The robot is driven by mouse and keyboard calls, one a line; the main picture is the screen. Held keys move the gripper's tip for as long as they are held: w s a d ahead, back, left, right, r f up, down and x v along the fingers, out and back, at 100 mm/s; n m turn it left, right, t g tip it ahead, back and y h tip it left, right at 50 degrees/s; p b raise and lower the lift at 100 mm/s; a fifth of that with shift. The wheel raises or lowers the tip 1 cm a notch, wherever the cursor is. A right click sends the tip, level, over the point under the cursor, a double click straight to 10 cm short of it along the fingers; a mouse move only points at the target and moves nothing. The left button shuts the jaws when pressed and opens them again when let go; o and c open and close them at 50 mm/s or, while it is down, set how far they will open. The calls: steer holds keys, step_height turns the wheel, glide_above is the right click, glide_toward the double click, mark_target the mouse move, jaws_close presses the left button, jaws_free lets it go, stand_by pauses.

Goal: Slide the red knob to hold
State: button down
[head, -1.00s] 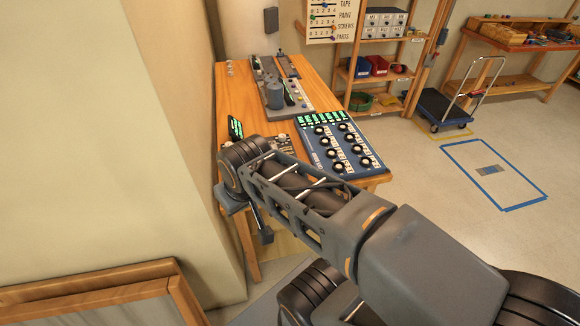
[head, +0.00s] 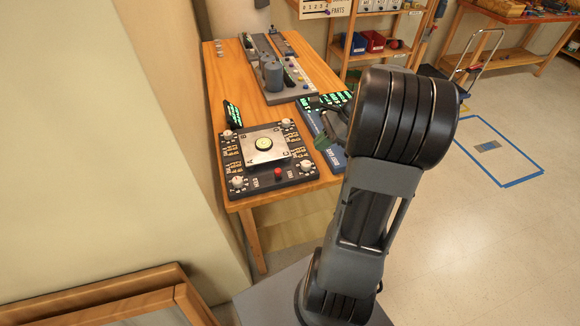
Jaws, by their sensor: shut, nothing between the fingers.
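A small red knob (head: 278,172) stands near the front edge of a black control panel (head: 240,190) on the wooden bench, in the head view. Small pale labels lie on both sides of it, too small to read. A metal plate with a round yellow-green level is in the panel's middle. My gripper (head: 322,142) is shut and empty, right of the black panel and above the blue panel. It is apart from the red knob and is partly hidden by my arm.
A small green-lit display (head: 233,114) stands behind the black panel. A grey device with a cylinder (head: 272,76) is farther back on the bench (head: 225,75). A wall closes the left side.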

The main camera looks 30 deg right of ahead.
mark_target(280, 173)
steer(key=shift+m+y, duration=0.3)
steer(key=shift+m, duration=0.2)
steer(key=x, duration=0.6)
steer(key=d+f+x, duration=0.1)
steer(key=x, duration=0.2)
steer(key=shift+w+a+f, duration=0.15)
steer(key=shift+w+f, duration=0.05)
steer(key=shift+w, duration=0.1)
steer(key=shift+w+a+f, duration=0.1)
steer(key=shift+w+a, duration=0.1)
steer(key=shift+a, duration=0.3)
steer(key=shift+w+a+f, duration=0.1)
steer(key=shift+w+a, duration=0.1)
steer(key=shift+a, duration=0.3)
steer(key=shift+w+a+f+t+p, duration=0.1)
steer(key=shift+w+a+t+p, duration=0.1)
steer(key=shift+a, duration=0.2)
steer(key=shift+w+a+f+t+p, duration=0.1)
steer(key=shift+a+p, duration=0.05)
steer(key=shift+a, duration=0.25)
steer(key=shift+a, duration=0.1)
